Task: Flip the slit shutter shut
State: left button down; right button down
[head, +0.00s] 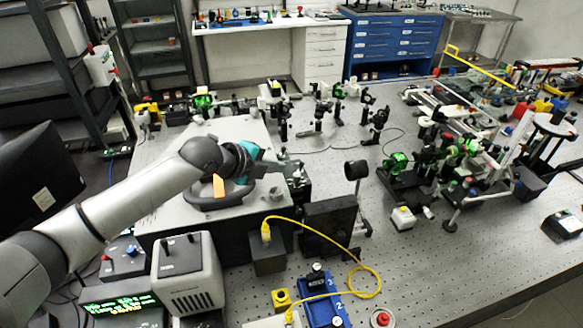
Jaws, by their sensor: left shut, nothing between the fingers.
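My left arm reaches in from the left over the grey spectrometer housing (200,140). My left gripper (291,168) is shut with nothing in it. It points right, just past the housing's right edge. A small dark block-like fitting (300,188) stands at the fingertips and may be the slit unit. The shutter flap is too small to make out, so I cannot tell its position or whether the fingers touch it. My right gripper is not in view.
Right of the gripper is a round black disc on a post (355,170), with a black panel (331,222) in front. Optics mounts stand behind; bare bench (440,265) lies at front right.

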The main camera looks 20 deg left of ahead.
aim_at(291, 178)
pick_arm(q)
jog(key=shift+x, duration=3.4)
jog(key=shift+a, duration=0.1)
jog(key=shift+w, duration=0.1)
jog(key=shift+w+a+b, duration=0.1)
jog(key=shift+b, duration=0.2)
